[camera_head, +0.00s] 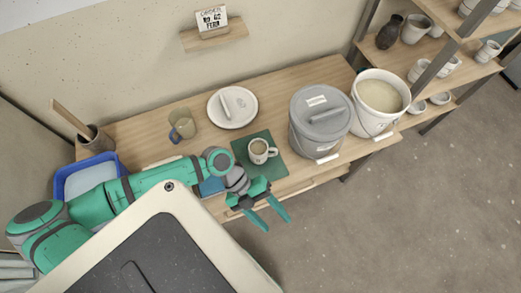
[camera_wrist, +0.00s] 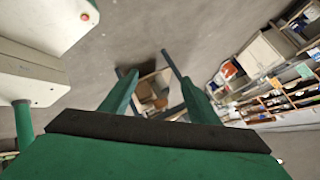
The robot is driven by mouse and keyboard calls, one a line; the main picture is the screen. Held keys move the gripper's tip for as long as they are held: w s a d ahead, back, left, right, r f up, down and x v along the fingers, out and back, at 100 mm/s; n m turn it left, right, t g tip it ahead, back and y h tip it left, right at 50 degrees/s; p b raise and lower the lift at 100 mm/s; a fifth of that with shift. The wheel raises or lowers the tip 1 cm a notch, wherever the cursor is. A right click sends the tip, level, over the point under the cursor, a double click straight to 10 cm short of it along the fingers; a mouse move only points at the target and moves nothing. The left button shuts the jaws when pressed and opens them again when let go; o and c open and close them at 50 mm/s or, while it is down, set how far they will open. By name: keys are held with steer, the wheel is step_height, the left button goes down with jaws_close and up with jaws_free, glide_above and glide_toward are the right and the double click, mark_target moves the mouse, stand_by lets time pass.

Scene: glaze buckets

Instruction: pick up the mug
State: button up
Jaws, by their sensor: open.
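A small cream mug (camera_head: 259,151) with a dark inside stands upright on a dark green mat (camera_head: 273,166) on the wooden table, its handle toward the right. A second, tan mug-like vessel (camera_head: 183,123) with a blue handle stands further left on the table. My gripper (camera_head: 269,221) is open and empty, in front of the mat and past the table's front edge, apart from the mug. In the wrist view my gripper (camera_wrist: 148,72) has its fingers spread with nothing between them, and the mug is not in that view.
A lidded grey bucket (camera_head: 299,139) stands right of the mat, beside an open white bucket (camera_head: 398,126) of pale material. A white plate (camera_head: 245,115) with a stick-like thing lies behind the mug. A blue basin (camera_head: 61,190) sits at left. Pottery shelves stand at right. Open floor (camera_head: 430,210) lies right of the table.

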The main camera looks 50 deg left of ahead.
mark_target(258, 149)
steer(key=w+a+r+y, duration=0.1)
steer(key=w+a+y, duration=0.2)
steer(key=w+a, duration=0.2)
steer(key=w+a+y, duration=0.3)
steer(key=w+a, duration=0.3)
steer(key=w, duration=0.1)
steer(key=w+a+r+m+g+y, duration=0.1)
steer(key=w+a+y, duration=0.3)
steer(key=w+a, duration=0.2)
steer(key=shift+w+a+r, duration=0.2)
steer(key=shift+w+r, duration=0.1)
steer(key=shift+w, duration=0.05)
steer(key=shift+a+f, duration=0.15)
steer(key=shift+f, duration=2.45)
steer(key=shift+a+f, duration=0.1)
steer(key=shift+f, duration=2.5)
steer(key=shift+c, duration=0.5)
jaws_close()
